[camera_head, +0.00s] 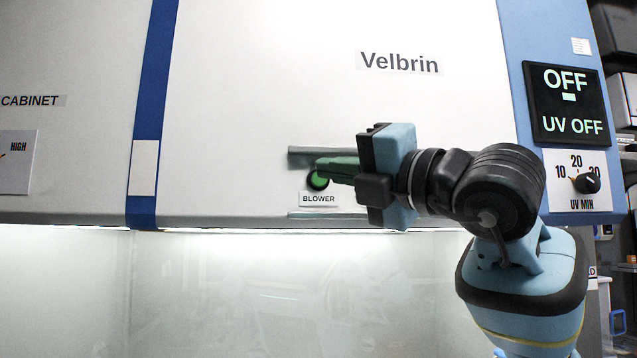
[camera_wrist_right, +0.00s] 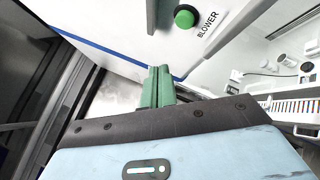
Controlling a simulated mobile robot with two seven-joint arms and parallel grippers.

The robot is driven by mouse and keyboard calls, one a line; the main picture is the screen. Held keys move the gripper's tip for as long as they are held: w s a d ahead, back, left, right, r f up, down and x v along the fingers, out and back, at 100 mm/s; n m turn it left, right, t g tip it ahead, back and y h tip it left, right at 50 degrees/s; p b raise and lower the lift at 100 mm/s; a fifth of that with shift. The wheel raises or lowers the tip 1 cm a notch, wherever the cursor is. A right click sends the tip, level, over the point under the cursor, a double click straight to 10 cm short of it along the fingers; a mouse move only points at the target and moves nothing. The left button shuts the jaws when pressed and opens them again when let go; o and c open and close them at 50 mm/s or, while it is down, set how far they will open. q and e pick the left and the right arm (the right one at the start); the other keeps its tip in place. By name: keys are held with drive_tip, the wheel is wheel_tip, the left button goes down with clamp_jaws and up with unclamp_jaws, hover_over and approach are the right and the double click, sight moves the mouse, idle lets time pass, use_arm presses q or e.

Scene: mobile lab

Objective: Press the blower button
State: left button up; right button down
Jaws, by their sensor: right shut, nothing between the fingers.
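The blower button (camera_head: 317,181) is a round green button on the white front panel, just above the BLOWER label (camera_head: 319,199). My right gripper (camera_head: 322,165) is shut and empty, with its green fingertips in front of the panel. In the head view the fingertips overlap the upper part of the button. In the right wrist view the button (camera_wrist_right: 184,17) shows whole, beyond and slightly right of the shut fingertips (camera_wrist_right: 158,72), with a visible gap between them. I see no contact with the button. My left gripper is not in view.
A display (camera_head: 568,103) reads OFF and UV OFF on the blue right column, above a black UV MIN knob (camera_head: 587,182). A HIGH gauge (camera_head: 17,162) is at the far left. Below the panel is a pale glass front (camera_head: 230,290).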

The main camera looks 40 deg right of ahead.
drive_tip(key=shift+w+d, duration=0.4)
drive_tip(key=shift+w, duration=0.3)
drive_tip(key=shift+w+d, duration=0.45)
drive_tip(key=shift+w, duration=0.3)
drive_tip(key=shift+w+d, duration=0.4)
drive_tip(key=shift+w, duration=0.3)
idle(0.5)
drive_tip(key=shift+w+d, duration=0.2)
drive_tip(key=shift+w, duration=0.15)
drive_tip(key=shift+w+d, duration=0.3)
drive_tip(key=shift+w, duration=0.1)
idle(0.9)
idle(0.4)
drive_tip(key=shift+s+a, duration=0.5)
drive_tip(key=shift+s, duration=0.25)
drive_tip(key=shift+s+a+p, duration=0.15)
drive_tip(key=shift+s+a, duration=0.3)
drive_tip(key=shift+s, duration=0.25)
drive_tip(key=shift+s+a+p, duration=0.15)
drive_tip(key=shift+s+a, duration=0.25)
drive_tip(key=shift+s, duration=0.35)
drive_tip(key=shift+s+a+p, duration=0.15)
drive_tip(key=shift+s+a, duration=0.3)
drive_tip(key=shift+s, duration=0.25)
